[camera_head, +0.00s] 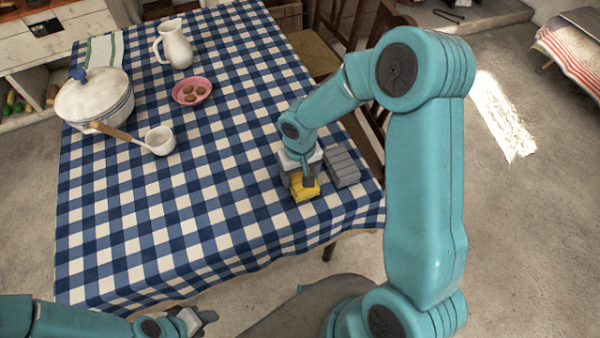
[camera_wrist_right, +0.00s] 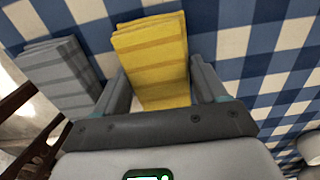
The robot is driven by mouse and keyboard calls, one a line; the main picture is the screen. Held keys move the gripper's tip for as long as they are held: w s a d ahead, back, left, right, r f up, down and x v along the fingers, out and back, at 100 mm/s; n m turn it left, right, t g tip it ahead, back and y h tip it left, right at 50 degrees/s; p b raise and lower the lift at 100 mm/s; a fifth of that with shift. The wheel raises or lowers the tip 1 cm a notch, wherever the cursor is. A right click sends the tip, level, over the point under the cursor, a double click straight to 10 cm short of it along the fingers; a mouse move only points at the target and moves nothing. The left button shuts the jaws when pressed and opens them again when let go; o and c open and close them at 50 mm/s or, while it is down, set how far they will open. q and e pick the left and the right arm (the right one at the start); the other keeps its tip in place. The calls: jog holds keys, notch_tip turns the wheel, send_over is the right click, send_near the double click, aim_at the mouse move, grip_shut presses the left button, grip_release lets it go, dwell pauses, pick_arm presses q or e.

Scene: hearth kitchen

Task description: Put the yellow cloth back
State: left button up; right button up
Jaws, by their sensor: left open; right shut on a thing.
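The folded yellow cloth (camera_head: 304,188) is at the right side of the table, low over the checked tablecloth. My right gripper (camera_head: 301,177) is shut on it from above. In the right wrist view the yellow cloth (camera_wrist_right: 155,62) lies between the two fingers; I cannot tell whether it touches the table. A folded grey cloth (camera_head: 341,165) lies just right of it, near the table edge; it also shows in the right wrist view (camera_wrist_right: 58,75). My left gripper (camera_head: 198,319) is open and empty, below the table's front edge in the picture.
The front middle of the table is clear.

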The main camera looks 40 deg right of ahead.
aim_at(300, 176)
jog(key=shift+f, duration=0.25)
jog(key=o, duration=0.9)
jog(key=shift+w, duration=0.15)
jog(key=shift+o, duration=0.2)
jog(key=shift+r, duration=0.1)
jog(key=shift+r, duration=0.1)
jog(key=shift+r, duration=0.25)
notch_tip(300, 176, up, 12)
jog(key=shift+f+p, duration=0.2)
jog(key=shift+p, duration=0.2)
